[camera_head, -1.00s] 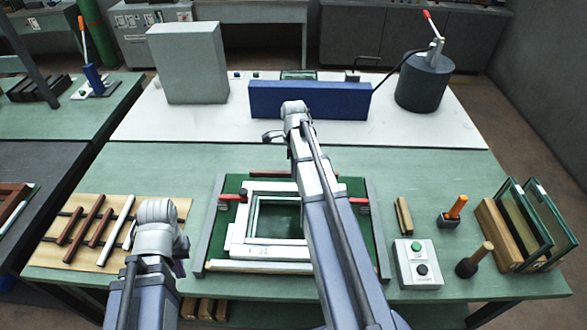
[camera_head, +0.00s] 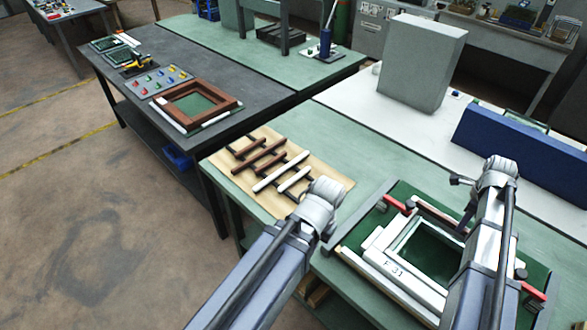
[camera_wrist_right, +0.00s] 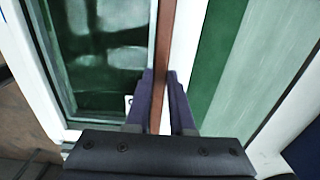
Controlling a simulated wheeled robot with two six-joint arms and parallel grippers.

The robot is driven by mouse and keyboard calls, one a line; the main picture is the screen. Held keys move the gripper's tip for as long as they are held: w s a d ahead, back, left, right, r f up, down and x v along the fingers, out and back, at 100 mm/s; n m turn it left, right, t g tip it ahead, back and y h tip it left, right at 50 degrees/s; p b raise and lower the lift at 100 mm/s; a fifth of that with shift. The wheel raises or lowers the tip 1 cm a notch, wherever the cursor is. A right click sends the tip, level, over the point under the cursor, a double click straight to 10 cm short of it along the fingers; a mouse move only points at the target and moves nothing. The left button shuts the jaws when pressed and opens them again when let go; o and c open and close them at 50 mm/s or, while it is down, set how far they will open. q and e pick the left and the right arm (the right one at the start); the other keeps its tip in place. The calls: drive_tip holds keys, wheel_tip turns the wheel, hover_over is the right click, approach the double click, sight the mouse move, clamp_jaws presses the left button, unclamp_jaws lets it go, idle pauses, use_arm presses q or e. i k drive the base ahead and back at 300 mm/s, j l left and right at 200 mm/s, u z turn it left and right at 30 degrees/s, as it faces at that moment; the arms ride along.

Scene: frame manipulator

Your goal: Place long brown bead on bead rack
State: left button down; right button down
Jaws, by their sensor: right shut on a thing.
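The bead rack (camera_head: 322,170) is a tan board with dark bars on the green bench, left of the fixture in the head view. Brown beads (camera_head: 259,160) and white beads (camera_head: 282,172) lie across its bars. My right gripper (camera_wrist_right: 163,80) is shut on a long brown bead (camera_wrist_right: 166,40), which runs up the right wrist view between its dark fingers. In the head view the right gripper (camera_head: 468,212) hangs over the fixture's far side, and I cannot make out the bead there. My left gripper (camera_head: 330,224) is mostly hidden behind its wrist near the rack's right corner; its jaws cannot be read.
The fixture (camera_head: 352,255) holds a white window frame (camera_head: 384,264) with red clamps (camera_head: 397,204) around it. A blue box (camera_head: 530,150) and a grey block (camera_head: 422,62) stand behind. A dark table (camera_head: 135,85) with a brown frame (camera_head: 215,92) is at left.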

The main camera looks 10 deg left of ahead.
sight(241, 142)
drive_tip(key=i+j+u, duration=0.1)
drive_tip(key=i+j, duration=0.15)
drive_tip(key=j, duration=0.25)
drive_tip(key=i+j+u, duration=0.1)
drive_tip(key=i+j, duration=0.2)
drive_tip(key=j, duration=0.2)
drive_tip(key=i+j+u, duration=0.15)
drive_tip(key=i+j, duration=0.15)
drive_tip(key=j, duration=0.15)
drive_tip(key=i+j+u, duration=0.1)
drive_tip(key=i+j, duration=0.2)
drive_tip(key=j, duration=0.15)
